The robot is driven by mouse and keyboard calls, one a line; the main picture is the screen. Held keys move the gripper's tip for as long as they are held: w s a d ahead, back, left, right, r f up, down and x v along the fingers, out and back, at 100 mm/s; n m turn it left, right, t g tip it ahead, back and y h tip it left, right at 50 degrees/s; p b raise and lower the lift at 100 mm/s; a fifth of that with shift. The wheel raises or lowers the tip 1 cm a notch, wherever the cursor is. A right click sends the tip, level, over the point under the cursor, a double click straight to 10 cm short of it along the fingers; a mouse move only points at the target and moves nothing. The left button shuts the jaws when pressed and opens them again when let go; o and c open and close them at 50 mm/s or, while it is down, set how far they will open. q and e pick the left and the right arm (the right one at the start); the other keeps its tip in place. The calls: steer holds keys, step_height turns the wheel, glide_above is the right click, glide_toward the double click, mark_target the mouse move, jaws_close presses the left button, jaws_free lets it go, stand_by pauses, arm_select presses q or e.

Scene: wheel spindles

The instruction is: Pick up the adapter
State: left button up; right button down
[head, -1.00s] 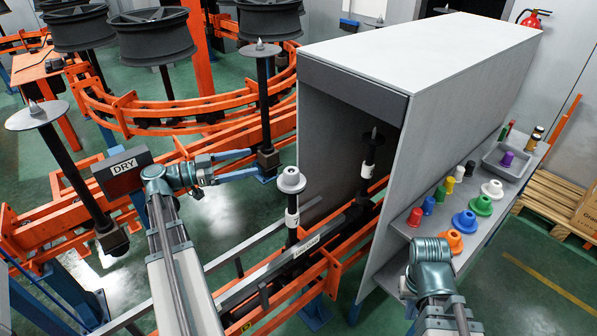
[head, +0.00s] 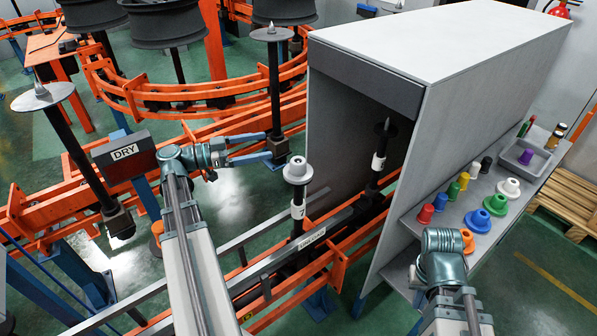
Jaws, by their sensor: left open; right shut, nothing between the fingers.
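A light grey flanged adapter (head: 297,172) sits on top of a black spindle with a white label, left of the grey booth. On the shelf at the booth's right side stand wide-based adapters: white (head: 508,188), green (head: 495,204), blue (head: 478,220) and orange (head: 467,240), the orange one partly hidden. My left gripper (head: 267,146) is open and empty, its fingers pointing right, up and left of the grey adapter in the picture and apart from it. My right arm's wrist is in front of the shelf, and its fingers are hidden.
Small coloured cones, including a red one (head: 426,213), stand along the shelf. A grey tray (head: 535,168) holds a purple cone (head: 525,157). The booth (head: 390,170) stands between the spindle and shelf. Orange rails run below. A DRY sign (head: 124,153) is left of my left arm.

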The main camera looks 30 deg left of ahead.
arm_select(q)
steer(key=b, duration=0.9)
glide_toward(299, 162)
steer(key=f, duration=0.1)
steer(key=shift+s+a, duration=0.35)
steer(key=shift+a, duration=0.05)
steer(key=x, duration=0.8)
steer(key=shift+w+d, duration=0.15)
steer(key=shift+w, duration=0.05)
steer(key=shift+r+p+x, duration=0.1)
steer(key=shift+p+x, duration=0.1)
steer(key=shift+x, duration=1.1)
steer(key=shift+r+p+x, duration=0.15)
steer(key=shift+p+x, duration=0.05)
steer(key=shift+x, duration=1.1)
steer(key=shift+c, duration=0.2)
jaws_close()
steer(key=shift+r, duration=0.1)
